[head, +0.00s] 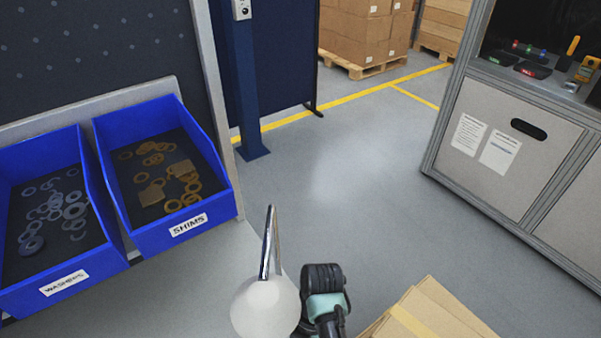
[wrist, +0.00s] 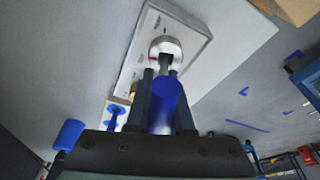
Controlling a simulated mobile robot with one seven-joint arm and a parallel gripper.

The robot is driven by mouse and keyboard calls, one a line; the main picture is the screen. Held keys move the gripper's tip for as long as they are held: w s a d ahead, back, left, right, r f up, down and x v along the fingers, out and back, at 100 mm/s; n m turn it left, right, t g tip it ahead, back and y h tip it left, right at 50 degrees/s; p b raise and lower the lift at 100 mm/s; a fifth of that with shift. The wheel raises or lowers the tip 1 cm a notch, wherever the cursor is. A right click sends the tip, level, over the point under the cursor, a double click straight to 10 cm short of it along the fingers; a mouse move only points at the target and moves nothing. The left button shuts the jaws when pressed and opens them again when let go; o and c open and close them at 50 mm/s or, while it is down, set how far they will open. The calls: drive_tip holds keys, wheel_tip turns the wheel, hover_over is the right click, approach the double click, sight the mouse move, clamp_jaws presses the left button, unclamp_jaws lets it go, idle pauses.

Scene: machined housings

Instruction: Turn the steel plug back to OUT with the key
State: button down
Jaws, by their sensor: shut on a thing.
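In the wrist view my gripper (wrist: 164,88) is shut on the blue handle of the key (wrist: 165,102). The key's dark shank runs from the handle toward the round steel plug (wrist: 164,46), which sits on a pale rectangular plate (wrist: 190,35). The shank's end meets the plug's middle; how deep it sits cannot be told. Any OUT marking is not readable. The head view shows neither the key nor the plug.
In the wrist view a blue piece (wrist: 115,116) lies on a small white plate beside the fingers. In the head view, blue bins of washers (head: 60,285) and shims (head: 185,228) stand left, a cardboard box (head: 425,312) lower right, and a grey cabinet (head: 520,150) right. Mid-floor is clear.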

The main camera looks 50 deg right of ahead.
drive_tip(key=shift+w+d+r+n, duration=0.15)
drive_tip(key=shift+d+n, duration=0.1)
drive_tip(key=shift+n, duration=0.25)
drive_tip(key=shift+n+g, duration=0.4)
drive_tip(key=shift+n, duration=1)
drive_tip(key=shift+h, duration=0.3)
drive_tip(key=shift+r+n+g+p, duration=0.1)
drive_tip(key=shift+n+g+p, duration=0.3)
drive_tip(key=shift+n, duration=1)
drive_tip(key=c, duration=1.2)
unclamp_jaws()
drive_tip(key=shift+n+h+p, duration=0.3)
drive_tip(key=shift+c, duration=0.2)
drive_tip(key=o, duration=0.5)
drive_tip(key=shift+w, duration=0.2)
